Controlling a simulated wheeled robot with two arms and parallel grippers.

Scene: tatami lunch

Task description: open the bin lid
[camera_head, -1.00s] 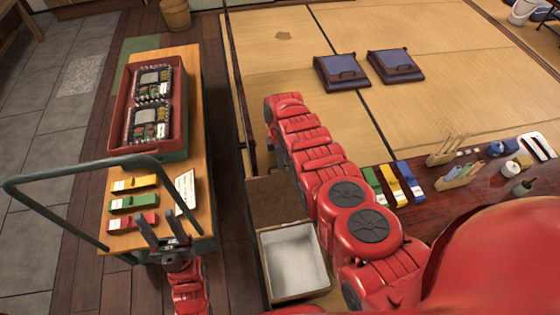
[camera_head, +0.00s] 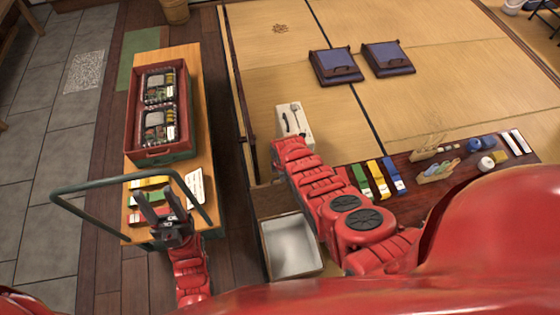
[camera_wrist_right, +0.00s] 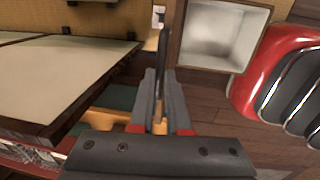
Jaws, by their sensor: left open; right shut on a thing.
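The bin (camera_head: 266,236) stands on the floor at lower centre in the head view, its pale inside uncovered. Its brown lid (camera_head: 268,199) stands raised at the far side of the opening. In the right wrist view the bin (camera_wrist_right: 258,50) is at upper right, and a dark thin panel, seemingly the lid edge-on (camera_wrist_right: 164,45), runs between the fingers. My right gripper (camera_wrist_right: 160,78) is shut on it; in the head view my right arm hides this gripper. My left gripper (camera_head: 156,193) is open and empty above the near end of the wooden cart.
The low table (camera_head: 425,200) holds coloured boxes at right.

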